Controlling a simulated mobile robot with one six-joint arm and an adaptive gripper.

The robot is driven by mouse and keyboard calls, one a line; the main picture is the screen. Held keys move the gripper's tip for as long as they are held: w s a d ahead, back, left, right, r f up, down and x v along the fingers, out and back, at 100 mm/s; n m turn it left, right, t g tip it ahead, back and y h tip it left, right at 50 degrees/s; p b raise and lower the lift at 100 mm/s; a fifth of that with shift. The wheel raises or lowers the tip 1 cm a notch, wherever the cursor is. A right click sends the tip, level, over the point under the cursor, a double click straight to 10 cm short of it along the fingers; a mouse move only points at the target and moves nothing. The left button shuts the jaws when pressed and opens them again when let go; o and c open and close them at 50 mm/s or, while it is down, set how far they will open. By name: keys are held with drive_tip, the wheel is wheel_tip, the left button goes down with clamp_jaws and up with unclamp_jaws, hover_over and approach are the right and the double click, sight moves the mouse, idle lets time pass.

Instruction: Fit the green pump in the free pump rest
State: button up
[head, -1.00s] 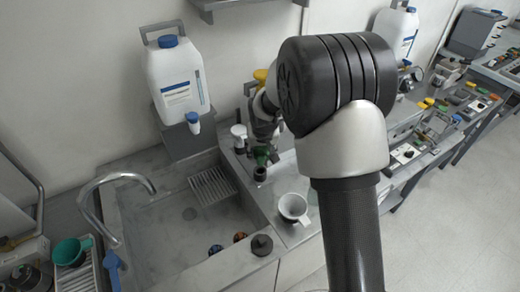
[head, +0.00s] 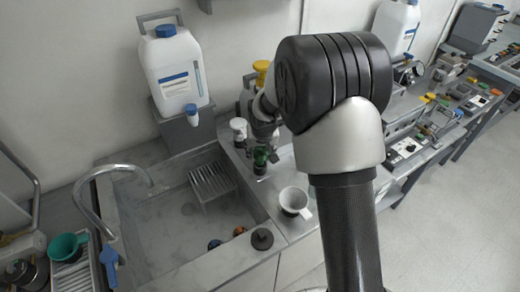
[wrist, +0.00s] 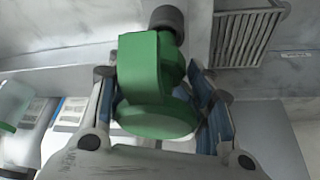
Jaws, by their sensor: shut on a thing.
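The green pump (wrist: 150,75) is between the fingers of my gripper (wrist: 152,90) in the wrist view, with a finger on each side of it. A dark round piece (wrist: 167,22) shows at its far end; I cannot tell whether it belongs to the pump. In the head view my gripper (head: 262,142) points down over the counter right of the sink, partly hidden by my arm. The green pump (head: 260,157) shows small under it, above a dark piece at counter level. I cannot make out which piece is the free pump rest.
A white-topped item (head: 238,128) stands close left of my gripper, and a yellow-topped one (head: 261,68) behind it. A white cup (head: 294,202) and a dark round piece (head: 262,240) are nearer. The sink (head: 180,215) lies left. A large white canister (head: 175,75) stands behind.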

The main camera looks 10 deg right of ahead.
sight(261, 149)
drive_tip(key=shift+f+b, duration=1.05)
drive_tip(key=shift+f, duration=0.3)
drive_tip(key=shift+f+b, duration=0.6)
drive_tip(key=shift+f, duration=0.15)
drive_tip(key=o, duration=1.3)
drive_tip(key=shift+c, duration=0.2)
drive_tip(key=shift+r, duration=0.15)
drive_tip(key=v, duration=1.1)
drive_tip(key=shift+s+r, duration=0.15)
drive_tip(key=shift+r, duration=0.2)
